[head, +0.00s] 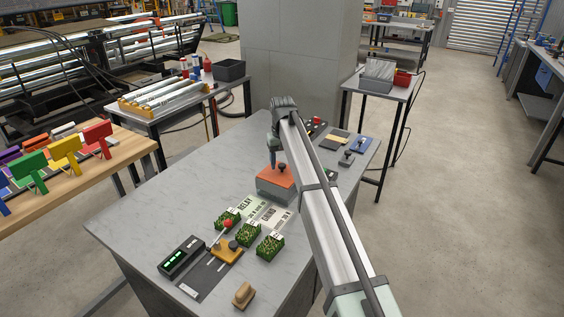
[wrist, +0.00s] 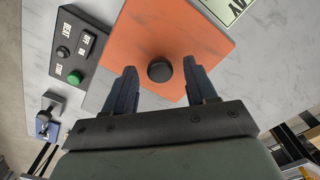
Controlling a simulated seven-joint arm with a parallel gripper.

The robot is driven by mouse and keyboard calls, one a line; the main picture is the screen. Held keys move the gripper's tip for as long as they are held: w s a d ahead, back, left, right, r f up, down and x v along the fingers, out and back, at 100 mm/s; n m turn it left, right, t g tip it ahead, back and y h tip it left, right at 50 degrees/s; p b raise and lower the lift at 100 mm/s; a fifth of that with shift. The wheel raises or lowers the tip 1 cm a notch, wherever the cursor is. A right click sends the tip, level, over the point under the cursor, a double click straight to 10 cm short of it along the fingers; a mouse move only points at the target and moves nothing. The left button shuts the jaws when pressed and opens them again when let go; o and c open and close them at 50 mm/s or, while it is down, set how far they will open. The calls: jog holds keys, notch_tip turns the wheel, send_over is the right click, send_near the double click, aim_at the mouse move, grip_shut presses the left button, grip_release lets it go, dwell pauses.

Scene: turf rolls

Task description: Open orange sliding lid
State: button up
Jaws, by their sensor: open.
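The orange sliding lid (head: 277,175) sits on top of a grey box (head: 274,192) on the grey table, and covers its top as far as I can see. In the wrist view the orange lid (wrist: 172,42) fills the upper middle, with a round black knob (wrist: 159,71) on it. My gripper (wrist: 162,84) is open, with one dark blue finger on each side of the knob. In the head view my gripper (head: 273,158) points down over the lid. Whether the fingers touch the knob cannot be told.
A control box with a green button (wrist: 76,76) stands beside the lid. Several turf pieces (head: 270,245), label plates (head: 268,213), a black device with green lights (head: 182,257) and a wooden stamp (head: 243,294) lie toward the front. A blue block (head: 358,145) is at the back right.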

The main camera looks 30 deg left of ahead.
jog(key=shift+f, duration=0.15)
grip_shut()
dwell(0.5)
